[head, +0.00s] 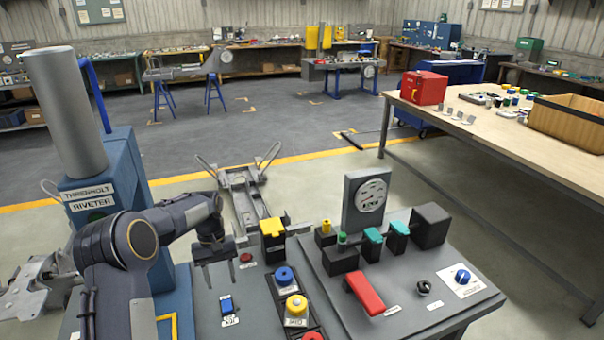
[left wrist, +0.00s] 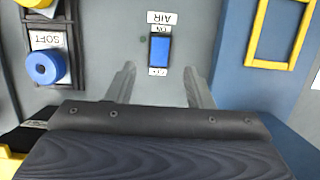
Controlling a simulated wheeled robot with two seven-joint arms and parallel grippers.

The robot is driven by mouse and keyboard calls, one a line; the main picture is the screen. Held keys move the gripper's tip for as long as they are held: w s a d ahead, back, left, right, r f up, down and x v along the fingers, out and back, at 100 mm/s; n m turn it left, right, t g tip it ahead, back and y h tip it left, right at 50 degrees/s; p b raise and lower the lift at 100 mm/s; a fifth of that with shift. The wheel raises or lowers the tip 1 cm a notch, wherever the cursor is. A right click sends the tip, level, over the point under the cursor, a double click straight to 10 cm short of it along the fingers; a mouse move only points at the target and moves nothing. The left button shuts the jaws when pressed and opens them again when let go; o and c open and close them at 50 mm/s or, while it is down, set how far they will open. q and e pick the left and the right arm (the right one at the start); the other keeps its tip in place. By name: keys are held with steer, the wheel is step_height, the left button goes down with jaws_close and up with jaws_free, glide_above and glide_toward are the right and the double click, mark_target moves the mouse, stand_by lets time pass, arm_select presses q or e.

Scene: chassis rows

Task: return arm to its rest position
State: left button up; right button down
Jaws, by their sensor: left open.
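My left arm (head: 125,240) comes in from the left and reaches over the grey control panel. My left gripper (head: 218,277) points down above the panel, open, with nothing seen between its fingers. In the left wrist view the two fingers (left wrist: 159,86) stand apart, with bare panel between them. The blue AIR rocker switch (left wrist: 159,50) lies just beyond the fingertips there; in the head view the switch (head: 226,304) is below the gripper. My right gripper is not in view.
A blue riveter column (head: 135,170) stands close behind my left arm. The panel carries a blue button (head: 284,276), a yellow button (head: 296,305), a red lever (head: 365,294) and a gauge (head: 371,196). A wooden-topped bench (head: 480,130) with a red box (head: 423,88) stands at right.

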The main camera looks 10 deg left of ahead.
arm_select(q)
steer(key=s+d+r+m+t, duration=0.2)
steer(key=s+d+r+t, duration=0.2)
steer(key=s+r, duration=0.95)
steer(key=s+d+m+t+h, duration=0.1)
steer(key=s+d, duration=0.3)
steer(key=s, duration=0.4)
steer(key=s+d+m+t+h, duration=0.1)
steer(key=s+d+t, duration=0.2)
steer(key=s, duration=0.6)
steer(key=shift+s+d+r+m, duration=0.15)
steer(key=shift+d+r+m, duration=0.25)
steer(key=shift+d, duration=0.45)
